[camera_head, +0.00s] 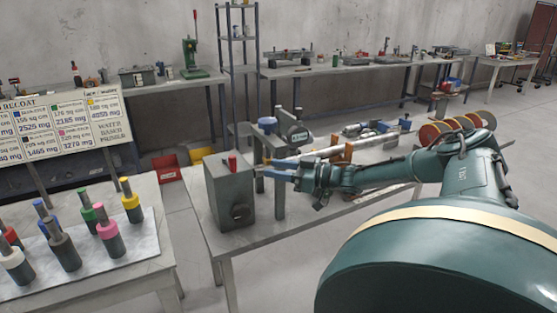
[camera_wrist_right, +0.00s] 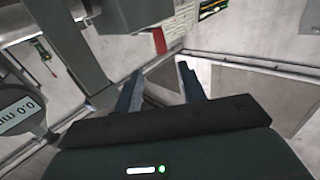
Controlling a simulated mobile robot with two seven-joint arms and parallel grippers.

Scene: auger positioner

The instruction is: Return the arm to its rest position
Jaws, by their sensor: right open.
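My right arm (camera_head: 370,176) reaches in from the right over the middle table. Whether the fingers touch the box cannot be told. My left gripper is not in view.
The middle table (camera_head: 270,232) also carries a long auger assembly (camera_head: 370,130). Red (camera_head: 166,170) and yellow bins are on the floor. Benches line the back wall.

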